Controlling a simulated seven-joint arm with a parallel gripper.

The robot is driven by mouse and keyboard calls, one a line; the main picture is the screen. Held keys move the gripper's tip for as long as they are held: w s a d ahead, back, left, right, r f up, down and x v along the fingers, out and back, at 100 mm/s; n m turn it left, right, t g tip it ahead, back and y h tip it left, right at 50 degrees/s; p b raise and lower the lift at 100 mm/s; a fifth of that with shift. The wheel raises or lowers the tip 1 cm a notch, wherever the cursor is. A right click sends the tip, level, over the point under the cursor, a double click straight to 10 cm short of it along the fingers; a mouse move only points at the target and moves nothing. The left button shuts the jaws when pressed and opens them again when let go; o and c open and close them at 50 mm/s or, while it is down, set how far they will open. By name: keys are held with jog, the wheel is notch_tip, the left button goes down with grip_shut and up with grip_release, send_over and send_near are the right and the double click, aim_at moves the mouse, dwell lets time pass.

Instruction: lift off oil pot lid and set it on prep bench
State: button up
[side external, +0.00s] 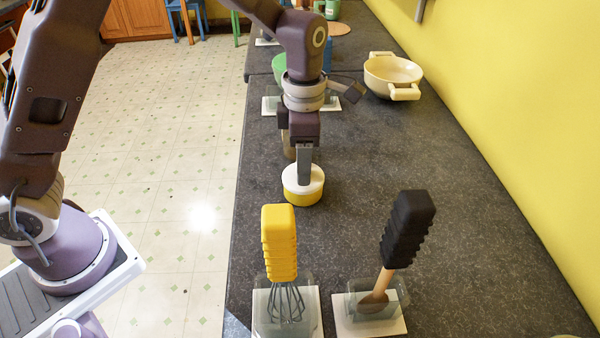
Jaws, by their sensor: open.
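A small round yellow pot (304,199) stands on the dark speckled bench (420,200), with a white lid (315,184) on top. I take it to be the oil pot. My gripper (304,180) points straight down at the lid, and its open fingers reach down to about the lid's top. One grey finger shows in front of the lid. The other finger is mostly hidden, so I cannot tell whether either touches the lid.
A yellow-handled whisk (279,243) and a black-handled spoon (408,230) stand upright in holders at the front. A cream two-handled pot (393,76) stands at back right by the yellow wall (510,110). A green bowl (279,68) is behind my arm. Bench right of the lidded pot is clear.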

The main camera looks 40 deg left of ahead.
grip_shut()
jog(key=shift+r, duration=0.4)
dwell(0.5)
jog(key=shift+r, duration=2)
jog(key=shift+s, duration=0.1)
jog(key=s+d+f, duration=0.1)
jog(key=s+f, duration=0.1)
jog(key=s, duration=1.1)
jog(key=shift+s+d, duration=0.25)
jog(key=shift+d, duration=0.1)
